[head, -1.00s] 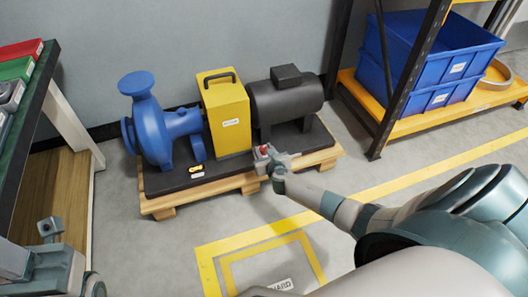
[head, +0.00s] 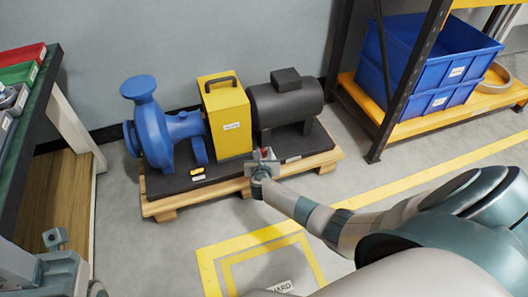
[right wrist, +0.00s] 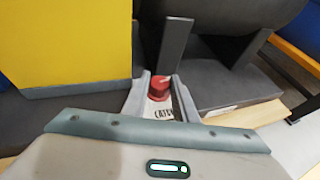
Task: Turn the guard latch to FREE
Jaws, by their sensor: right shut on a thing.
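The guard latch has a red knob (right wrist: 159,86) with a pointer mark on top, beside a partly hidden white label in the right wrist view. My right gripper (right wrist: 160,88) is shut on the knob, one finger on each side. In the head view, the right gripper (head: 264,160) covers most of the latch. I cannot read the latch's position. Part of my left gripper (head: 55,240) shows at the lower left; its jaws are unclear.
A blue pump (head: 160,128) stands left of the guard and a dark motor (head: 288,104) right of it, on a wooden pallet (head: 160,208). A shelf with blue bins (head: 425,75) is at right. A green-topped bench (head: 35,110) is at left.

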